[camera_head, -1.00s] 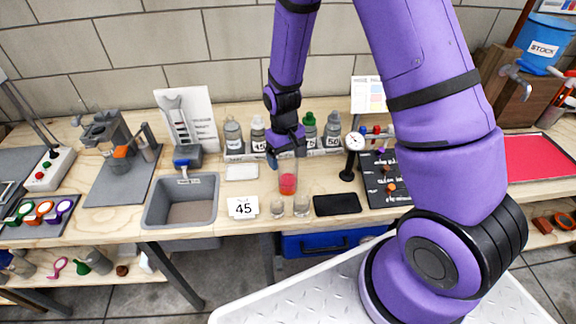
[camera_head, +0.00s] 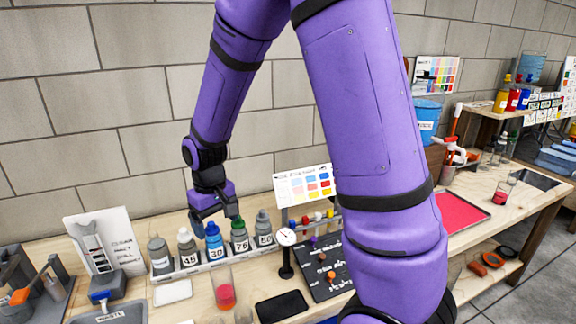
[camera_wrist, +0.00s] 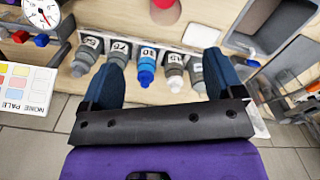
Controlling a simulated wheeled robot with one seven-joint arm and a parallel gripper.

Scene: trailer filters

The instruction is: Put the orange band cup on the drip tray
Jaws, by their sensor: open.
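My gripper (camera_head: 212,222) is open and empty, above the row of numbered bottles in the head view. In the wrist view its two blue fingers (camera_wrist: 166,80) stand apart, with the blue bottle marked 30 (camera_wrist: 146,65) seen between them. I cannot tell whether they touch it. A clear cup with red contents (camera_head: 225,292) stands in front of the bottles. I cannot tell which is the drip tray.
The blue bottle (camera_head: 214,243) stands among several grey ones in a rack. A red tray (camera_head: 460,213) lies farther right. A grey sink (camera_head: 115,314) is at lower left.

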